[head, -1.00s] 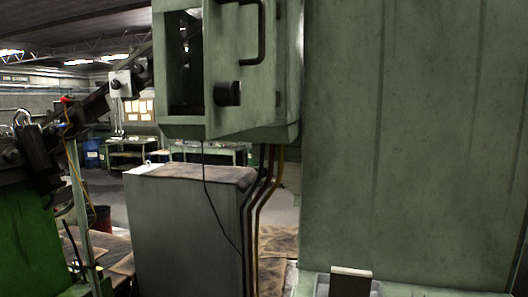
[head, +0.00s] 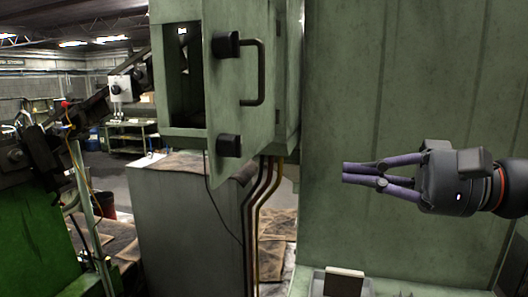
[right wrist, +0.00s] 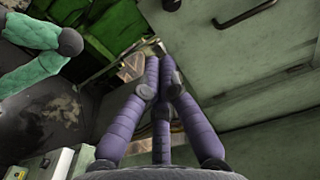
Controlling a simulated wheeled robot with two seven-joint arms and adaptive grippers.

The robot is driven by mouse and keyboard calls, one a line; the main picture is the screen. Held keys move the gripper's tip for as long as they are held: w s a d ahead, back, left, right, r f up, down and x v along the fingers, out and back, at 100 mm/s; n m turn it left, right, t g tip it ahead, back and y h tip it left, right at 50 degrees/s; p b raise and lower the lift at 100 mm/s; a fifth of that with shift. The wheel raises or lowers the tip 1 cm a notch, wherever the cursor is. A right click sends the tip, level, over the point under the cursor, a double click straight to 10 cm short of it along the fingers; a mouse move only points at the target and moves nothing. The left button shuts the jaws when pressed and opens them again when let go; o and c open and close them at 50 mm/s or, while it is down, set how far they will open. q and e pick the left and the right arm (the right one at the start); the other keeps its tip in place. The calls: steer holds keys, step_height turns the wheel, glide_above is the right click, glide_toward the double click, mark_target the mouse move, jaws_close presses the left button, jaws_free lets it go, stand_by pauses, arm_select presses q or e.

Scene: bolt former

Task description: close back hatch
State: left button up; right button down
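The back hatch is likely the green door (head: 234,100) with a dark bar handle (head: 253,72) and two black knobs, on a raised green box. It stands open, with a dark gap (head: 184,80) along its left side. My right gripper (head: 344,173) has purple fingers and is to the right of the hatch, lower than its handle and clear of it. Its fingertips are together and empty in the right wrist view (right wrist: 158,64). Teal jointed parts (right wrist: 38,44) at the upper left there look like my left gripper; their finger opening is unclear. The head view shows no left gripper.
A large green panel (head: 345,80) stands behind my right gripper. Below the box are a grey cabinet (head: 188,225) and hanging cables (head: 263,215). A small tray (head: 372,291) is at the bottom. Green machinery (head: 40,235) is at left.

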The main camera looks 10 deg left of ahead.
steer(key=a+p, duration=0.2)
steer(key=a, duration=1.2)
steer(key=shift+w+r+p, duration=0.25)
steer(key=shift+p, duration=0.1)
